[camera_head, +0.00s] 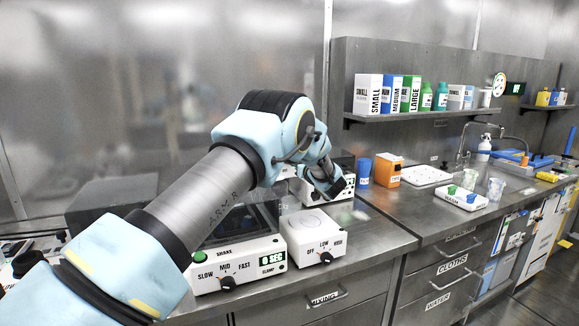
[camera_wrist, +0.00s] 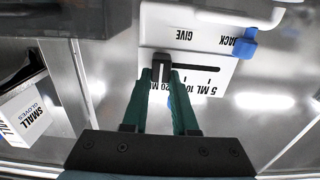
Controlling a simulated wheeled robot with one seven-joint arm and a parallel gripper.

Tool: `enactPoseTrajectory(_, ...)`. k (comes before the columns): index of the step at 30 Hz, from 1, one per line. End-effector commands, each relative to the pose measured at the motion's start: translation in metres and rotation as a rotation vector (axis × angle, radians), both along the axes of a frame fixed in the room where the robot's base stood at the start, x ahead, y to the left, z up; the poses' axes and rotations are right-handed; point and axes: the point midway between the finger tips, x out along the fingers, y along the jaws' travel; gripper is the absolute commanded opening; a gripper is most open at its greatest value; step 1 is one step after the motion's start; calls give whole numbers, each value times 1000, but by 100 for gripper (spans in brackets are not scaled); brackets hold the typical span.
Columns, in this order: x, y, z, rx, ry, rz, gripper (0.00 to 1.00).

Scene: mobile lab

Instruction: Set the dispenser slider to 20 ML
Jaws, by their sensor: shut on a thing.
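The slider (camera_wrist: 161,62) is a black knob at the slot's left end, by the 20 ML label, which is partly hidden by my fingers. My gripper (camera_wrist: 161,76) has its green fingers on both sides of the knob, shut on it. In the head view my gripper reaches down at a white unit behind my arm; the slider cannot be made out there.
A box of small gloves (camera_wrist: 22,112) stands at left. In the head view, a shaker (camera_head: 235,268) and a dial unit (camera_head: 313,238) stand in front, and a blue cup (camera_head: 363,172) and orange box (camera_head: 387,170) to the right.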

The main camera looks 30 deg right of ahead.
Motion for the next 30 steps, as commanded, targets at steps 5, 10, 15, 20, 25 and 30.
enactPoseTrajectory(5, 0, -3, 0, 1, 2, -2, 0)
enactPoseTrajectory(10, -1, -4, 0, 0, 2, -5, 28)
enactPoseTrajectory(15, -1, -3, 0, 0, 1, -4, 47)
enactPoseTrajectory(20, 0, -3, 0, 1, 1, -2, 57)
enactPoseTrajectory(25, -1, -2, 0, 1, 1, -2, 57)
enactPoseTrajectory(30, -13, -1, -1, 1, 2, -3, 57)
